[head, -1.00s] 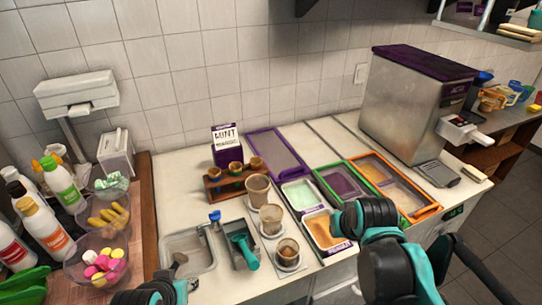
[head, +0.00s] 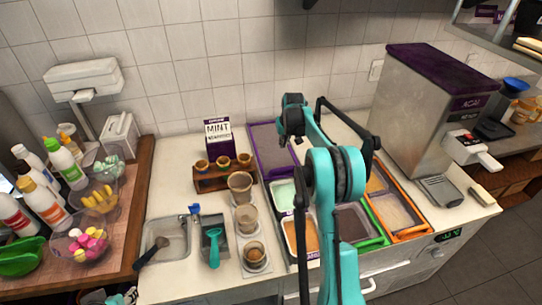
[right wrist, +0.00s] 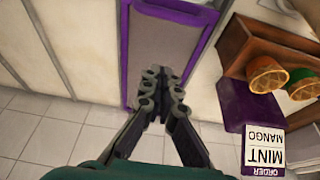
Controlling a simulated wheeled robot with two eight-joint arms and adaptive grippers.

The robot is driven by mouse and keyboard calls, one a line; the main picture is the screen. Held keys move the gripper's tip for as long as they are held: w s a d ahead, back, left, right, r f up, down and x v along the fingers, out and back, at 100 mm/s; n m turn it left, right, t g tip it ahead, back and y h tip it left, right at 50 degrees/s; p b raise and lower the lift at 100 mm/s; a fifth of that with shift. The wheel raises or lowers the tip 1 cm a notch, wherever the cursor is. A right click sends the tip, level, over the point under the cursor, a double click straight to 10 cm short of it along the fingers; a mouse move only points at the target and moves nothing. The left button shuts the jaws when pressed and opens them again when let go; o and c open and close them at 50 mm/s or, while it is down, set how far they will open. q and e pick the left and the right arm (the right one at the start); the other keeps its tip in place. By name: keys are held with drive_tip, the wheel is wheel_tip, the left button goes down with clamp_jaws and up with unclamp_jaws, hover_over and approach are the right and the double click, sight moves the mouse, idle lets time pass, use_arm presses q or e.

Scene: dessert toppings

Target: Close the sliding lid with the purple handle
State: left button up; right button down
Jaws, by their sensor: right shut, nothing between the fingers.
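The purple-framed sliding lid (head: 262,140) lies at the back of the counter. In front of it are an uncovered pale green tub (head: 283,193) and an uncovered caramel-coloured tub (head: 300,238). The lid's grey panel and purple frame also fill the top middle of the right wrist view (right wrist: 170,45). My right gripper (right wrist: 163,72) is shut and empty, its fingertips in front of the lid in that view; whether they touch it cannot be told. In the head view my right arm hides the lid's right side. My left gripper does not show.
Green-framed (head: 352,222) and orange-framed (head: 397,212) lids lie to the right. A mint sign box (head: 219,143) and a wooden cup rack (head: 212,180) stand left of the purple lid. Cups (head: 240,187) line the left side of the tubs. A steel dispenser (head: 415,110) stands right.

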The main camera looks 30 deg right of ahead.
drive_tip(key=b, duration=0.2)
hover_over(283, 172)
drive_tip(key=w, duration=0.4)
drive_tip(key=f, duration=0.9)
drive_tip(key=shift+d+f, duration=0.25)
drive_tip(key=shift+d, duration=0.15)
drive_tip(key=s, duration=0.2)
drive_tip(key=s+b, duration=0.1)
drive_tip(key=shift+a+f, duration=0.25)
drive_tip(key=shift+a, duration=0.05)
drive_tip(key=shift+s+a+f, duration=0.1)
drive_tip(key=shift+s+a, duration=0.05)
drive_tip(key=shift+s, duration=0.25)
drive_tip(key=shift+s, duration=0.1)
